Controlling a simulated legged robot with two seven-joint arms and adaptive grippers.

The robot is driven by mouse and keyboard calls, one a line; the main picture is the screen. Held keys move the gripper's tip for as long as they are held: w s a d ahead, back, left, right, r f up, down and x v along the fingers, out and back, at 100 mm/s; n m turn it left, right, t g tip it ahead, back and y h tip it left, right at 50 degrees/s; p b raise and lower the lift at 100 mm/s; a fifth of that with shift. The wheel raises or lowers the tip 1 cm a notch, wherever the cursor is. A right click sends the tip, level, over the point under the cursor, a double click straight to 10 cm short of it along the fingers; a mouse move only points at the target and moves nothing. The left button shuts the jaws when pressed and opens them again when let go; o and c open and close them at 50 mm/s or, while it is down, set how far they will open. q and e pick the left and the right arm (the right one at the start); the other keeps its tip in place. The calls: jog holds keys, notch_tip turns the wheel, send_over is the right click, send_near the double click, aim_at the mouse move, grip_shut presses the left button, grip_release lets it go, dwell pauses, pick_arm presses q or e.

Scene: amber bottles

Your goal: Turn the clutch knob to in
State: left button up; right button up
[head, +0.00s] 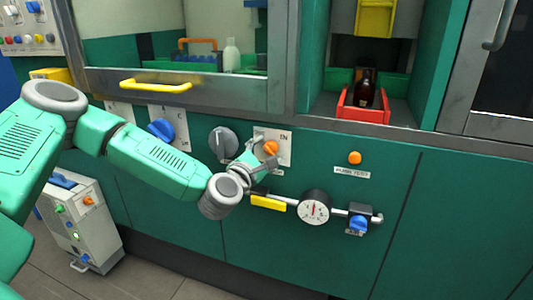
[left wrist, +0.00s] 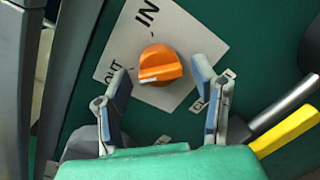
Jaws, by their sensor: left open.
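The clutch knob (head: 271,147) is orange and sits on a white plate on the green panel, partly behind my left gripper in the head view. In the left wrist view the knob (left wrist: 160,64) shows whole. Its white mark is at the left end, toward the printed OUT, while IN is printed at the plate's top. My left gripper (head: 252,156) is in front of the plate. In the left wrist view its two fingers (left wrist: 160,76) are spread wide, one on each side below the knob, with nothing between them. I cannot tell whether they touch the plate. My right gripper is not in view.
A grey round knob (head: 223,142) and a blue knob (head: 161,130) are left of the plate. A yellow lever (head: 268,202), a gauge (head: 314,208) and a blue valve (head: 358,224) lie below. An orange button (head: 354,158) is to the right. An amber bottle (head: 366,88) stands in a red holder.

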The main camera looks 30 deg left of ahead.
pick_arm(q)
jog(key=shift+d+r, duration=0.1)
jog(key=shift+d, duration=0.15)
jog(key=shift+c, duration=0.8)
jog(key=shift+d, duration=0.1)
jog(key=c, duration=1)
jog(key=shift+o, duration=0.2)
